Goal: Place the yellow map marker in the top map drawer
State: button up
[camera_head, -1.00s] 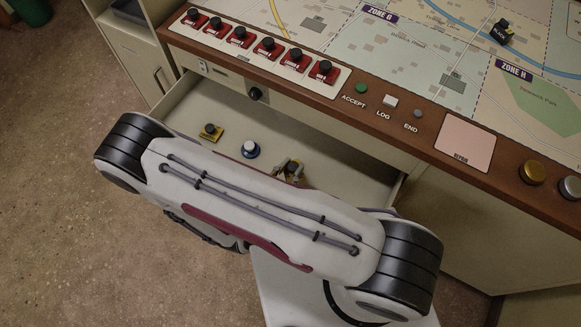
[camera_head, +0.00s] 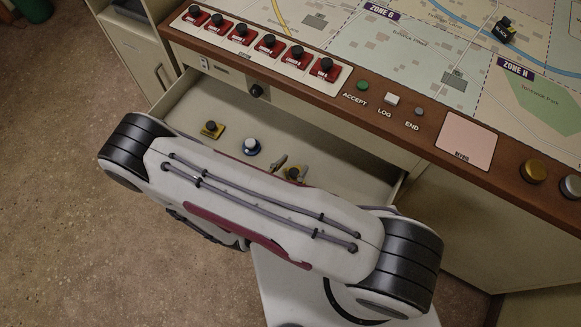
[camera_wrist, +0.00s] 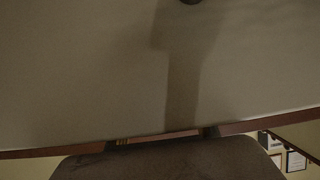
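The top map drawer (camera_head: 330,135) is pulled open under the console edge. A yellow map marker with a dark knob (camera_head: 294,174) is inside it, at my gripper (camera_head: 291,166). The gripper's fingertips show apart beside this marker, and it appears open. Most of the gripper is hidden behind my pale arm link. A second yellow marker with a dark knob (camera_head: 211,129) and a blue-and-white marker (camera_head: 251,147) stand farther left on the drawer floor. The wrist view shows mostly a plain pale surface with a shadow, and no marker can be made out clearly.
The console's wooden edge (camera_head: 440,150) runs above the drawer, with red-based switches (camera_head: 270,47) and several buttons on top. A black marker (camera_head: 503,30) stands on the map (camera_head: 410,45). A dark knob (camera_head: 257,91) sits on the panel behind the drawer. Drawer floor between markers is bare.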

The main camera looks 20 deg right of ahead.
jog(key=shift+r, duration=0.1)
jog(key=shift+r, duration=0.55)
jog(key=shift+v, duration=6)
jog(key=shift+a+f, duration=0.1)
jog(key=shift+f, duration=0.05)
